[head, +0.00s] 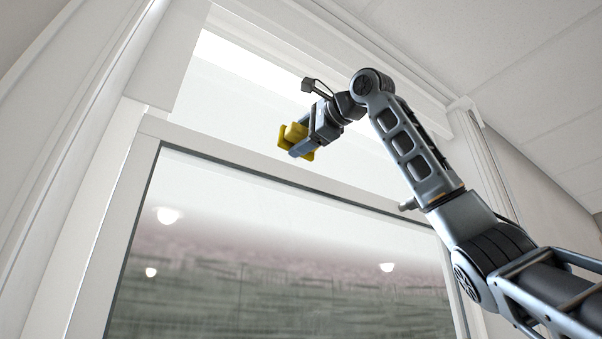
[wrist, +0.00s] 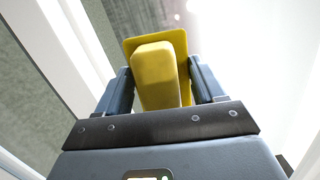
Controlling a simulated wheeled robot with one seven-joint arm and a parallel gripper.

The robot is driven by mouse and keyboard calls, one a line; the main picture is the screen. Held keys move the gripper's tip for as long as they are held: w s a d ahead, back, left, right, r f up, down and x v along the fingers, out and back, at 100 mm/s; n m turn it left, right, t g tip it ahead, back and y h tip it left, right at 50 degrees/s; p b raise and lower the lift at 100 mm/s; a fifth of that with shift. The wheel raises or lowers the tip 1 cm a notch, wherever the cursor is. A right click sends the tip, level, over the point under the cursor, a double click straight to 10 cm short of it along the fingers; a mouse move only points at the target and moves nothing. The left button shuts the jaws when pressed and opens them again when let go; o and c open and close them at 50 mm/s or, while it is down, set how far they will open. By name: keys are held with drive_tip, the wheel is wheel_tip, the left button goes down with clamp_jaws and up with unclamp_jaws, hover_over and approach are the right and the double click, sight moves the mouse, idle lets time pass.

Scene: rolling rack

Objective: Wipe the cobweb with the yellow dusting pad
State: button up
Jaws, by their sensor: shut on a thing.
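My gripper (head: 306,143) is shut on the yellow dusting pad (head: 283,136), raised high in front of the upper part of the window frame. In the wrist view the yellow dusting pad (wrist: 157,75) has a block-shaped grip between the two fingers of my gripper (wrist: 160,84), with a flat yellow plate beyond it. In the head view the pad is close to the pale panel above the frame's top bar; I cannot tell whether it touches anything. I cannot make out the cobweb in either view.
A white-framed glass pane (head: 280,270) with reflections fills the lower middle. A bright pale panel (head: 235,95) lies above its top bar (head: 250,163). White wall trim (head: 75,150) runs up the left, and the ceiling (head: 500,70) is at the upper right.

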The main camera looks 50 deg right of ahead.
sight(305, 131)
drive_tip(key=shift+w+d, duration=0.25)
drive_tip(key=shift+w, duration=0.55)
idle(1.5)
drive_tip(key=shift+s+d, duration=0.35)
drive_tip(key=shift+d, duration=0.95)
drive_tip(key=shift+s+d, duration=0.4)
drive_tip(key=shift+d, duration=0.85)
drive_tip(key=shift+s+d, duration=0.35)
drive_tip(key=shift+d, duration=0.95)
drive_tip(key=shift+w, duration=0.1)
drive_tip(key=shift+a, duration=0.1)
drive_tip(key=shift+w+a+b, duration=0.3)
drive_tip(key=shift+a, duration=0.95)
drive_tip(key=shift+w+a+b, duration=0.25)
drive_tip(key=shift+w+a, duration=0.1)
drive_tip(key=shift+a, duration=0.95)
drive_tip(key=shift+w+a+b, duration=0.3)
drive_tip(key=shift+a, duration=0.95)
drive_tip(key=shift+s+a+b, duration=0.25)
drive_tip(key=shift+s+b, duration=0.15)
drive_tip(key=shift+s, duration=0.55)
drive_tip(key=shift+s+a+b, duration=0.3)
drive_tip(key=shift+s+b, duration=0.15)
drive_tip(key=shift+s, duration=0.55)
drive_tip(key=shift+s+a+b, duration=0.25)
drive_tip(key=shift+s+b, duration=0.15)
drive_tip(key=shift+s, duration=0.55)
